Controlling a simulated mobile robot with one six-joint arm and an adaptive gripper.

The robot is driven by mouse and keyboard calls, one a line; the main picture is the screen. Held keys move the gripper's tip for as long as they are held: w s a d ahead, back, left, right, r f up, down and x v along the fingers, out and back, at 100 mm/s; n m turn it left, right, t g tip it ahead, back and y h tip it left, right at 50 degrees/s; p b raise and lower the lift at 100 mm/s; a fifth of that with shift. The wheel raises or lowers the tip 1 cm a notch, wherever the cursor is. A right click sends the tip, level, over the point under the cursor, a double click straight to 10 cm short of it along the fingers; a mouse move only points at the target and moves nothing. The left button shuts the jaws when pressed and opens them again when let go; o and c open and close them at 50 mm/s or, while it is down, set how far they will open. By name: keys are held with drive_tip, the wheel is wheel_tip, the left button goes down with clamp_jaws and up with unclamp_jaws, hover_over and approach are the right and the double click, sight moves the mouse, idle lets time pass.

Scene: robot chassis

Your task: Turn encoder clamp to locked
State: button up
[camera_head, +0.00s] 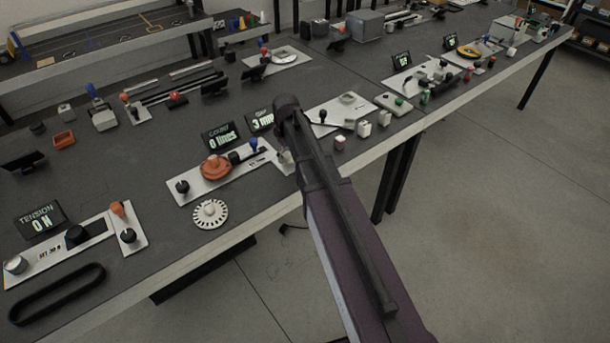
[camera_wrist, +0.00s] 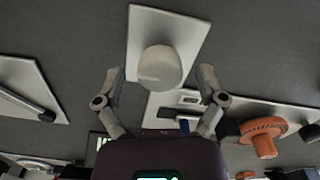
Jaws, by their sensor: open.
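In the wrist view a white round knob (camera_wrist: 160,68) stands on a white plate (camera_wrist: 190,26); it may be the encoder clamp, but I see no readable lock label. A short mark or ridge shows on the knob's left side. My gripper (camera_wrist: 161,72) is open, one finger on each side of the knob, with visible gaps in the picture. Contact is not evident. The encoder plate (camera_head: 240,176) carries an orange disc (camera_head: 215,167) and a blue-topped lever (camera_head: 254,143). The orange disc also shows at right in the wrist view (camera_wrist: 263,135). My arm hides the knob in the head view.
A display reading 0 lines (camera_head: 221,137) stands behind the encoder plate, beside another partly hidden display (camera_head: 261,121). A white slotted wheel (camera_head: 210,214) lies in front. A plate with a black lever (camera_head: 340,112) is to the right. The bench's front edge is close.

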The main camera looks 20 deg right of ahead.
sight(288, 154)
drive_tip(key=shift+r+p, duration=6.6)
drive_tip(key=shift+r, duration=0.4)
drive_tip(key=s+f+m+b, duration=0.2)
drive_tip(key=s+m, duration=0.1)
drive_tip(key=s, duration=0.6)
drive_tip(key=s+f+m+b, duration=0.3)
drive_tip(key=s+m, duration=0.1)
drive_tip(key=s, duration=0.6)
